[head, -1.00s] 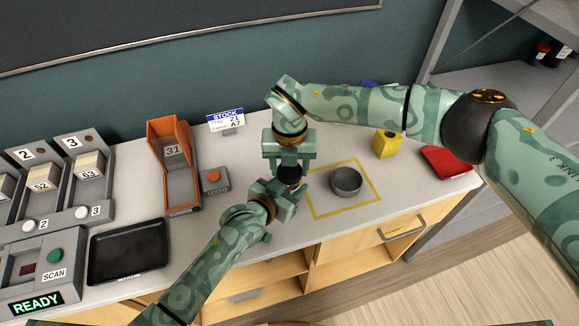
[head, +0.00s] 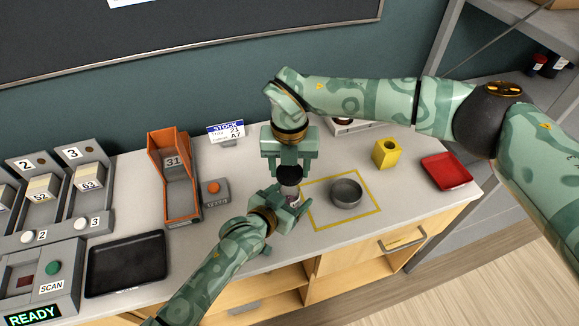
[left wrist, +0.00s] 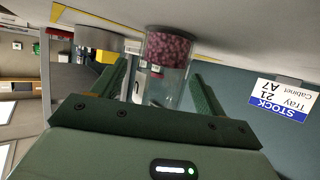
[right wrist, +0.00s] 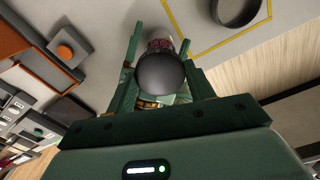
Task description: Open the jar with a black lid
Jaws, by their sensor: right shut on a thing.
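The glass jar (left wrist: 167,50) with dark red contents stands between the two fingers of my left gripper (left wrist: 160,75), which looks open, with a gap beside the glass. In the head view the jar (head: 291,193) shows between my left gripper's fingers (head: 287,199), left of the yellow outlined square. My right gripper (head: 290,170) comes from above and is shut on the black lid (right wrist: 160,74). In the right wrist view the lid covers most of the jar; some red contents show past its edge. I cannot tell whether lid and glass touch.
A dark round dish (head: 346,191) stands inside the yellow outline (head: 366,218), right of the jar. A yellow block (head: 386,153) and red tray (head: 446,170) lie farther right. An orange bin (head: 172,200) and a small orange-button box (head: 214,191) stand left. A black tray (head: 126,265) lies front left.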

